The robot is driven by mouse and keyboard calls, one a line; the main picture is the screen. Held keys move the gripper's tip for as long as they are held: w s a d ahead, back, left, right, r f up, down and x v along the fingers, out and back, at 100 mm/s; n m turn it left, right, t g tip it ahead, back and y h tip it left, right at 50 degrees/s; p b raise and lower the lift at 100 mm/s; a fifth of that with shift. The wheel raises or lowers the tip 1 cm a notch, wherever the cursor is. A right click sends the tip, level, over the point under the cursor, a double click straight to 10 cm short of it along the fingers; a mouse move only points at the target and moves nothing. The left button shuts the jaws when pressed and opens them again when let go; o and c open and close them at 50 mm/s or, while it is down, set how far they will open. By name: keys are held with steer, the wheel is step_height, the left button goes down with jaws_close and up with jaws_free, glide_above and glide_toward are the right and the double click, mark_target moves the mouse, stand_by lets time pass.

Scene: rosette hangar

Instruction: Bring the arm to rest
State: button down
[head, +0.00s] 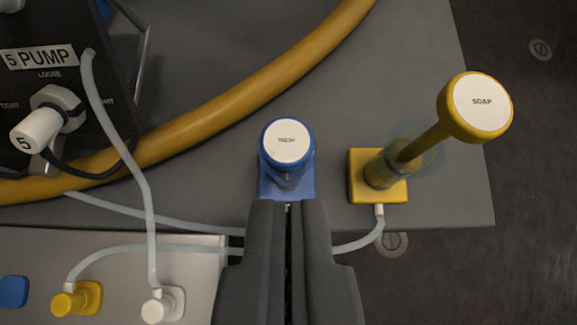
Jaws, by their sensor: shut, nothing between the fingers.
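My gripper (287,205) comes in from the bottom middle of the head view. Its two dark fingers are side by side with only a thin gap, shut and empty. The fingertips overlap the lower edge of a blue base in the picture. On that base stands a blue knob with a white cap (287,141) that seems to read "FRESH". I cannot tell whether the fingers touch it. To the right, a yellow lever marked "SOAP" (482,102) leans up and to the right from a yellow block (362,178).
A thick yellow hose (240,95) curves across the grey table (410,60). A black "5 PUMP" panel (40,57) with a white knob (37,132) stands at left. Thin clear tubes (146,190) run to yellow (69,304) and white (155,310) fittings at lower left. Dark floor lies right.

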steer(key=w+d+r+t+h, duration=0.1)
steer(key=w+r+t, duration=0.1)
steer(key=r, duration=1.9)
steer(key=w+r+t, duration=0.1)
steer(key=w+r, duration=0.1)
steer(key=r, duration=1.8)
steer(key=s+r+t, duration=0.1)
steer(key=s+r, duration=0.3)
steer(key=r, duration=0.6)
steer(key=s+r+t, duration=0.1)
steer(key=s+r, duration=0.4)
steer(key=r, duration=0.5)
steer(key=s+r+t+y, duration=0.1)
steer(key=s+r, duration=1.7)
steer(key=shift+a+r+n, duration=0.2)
steer(key=shift+a+n, duration=0.1)
steer(key=shift+s, duration=0.1)
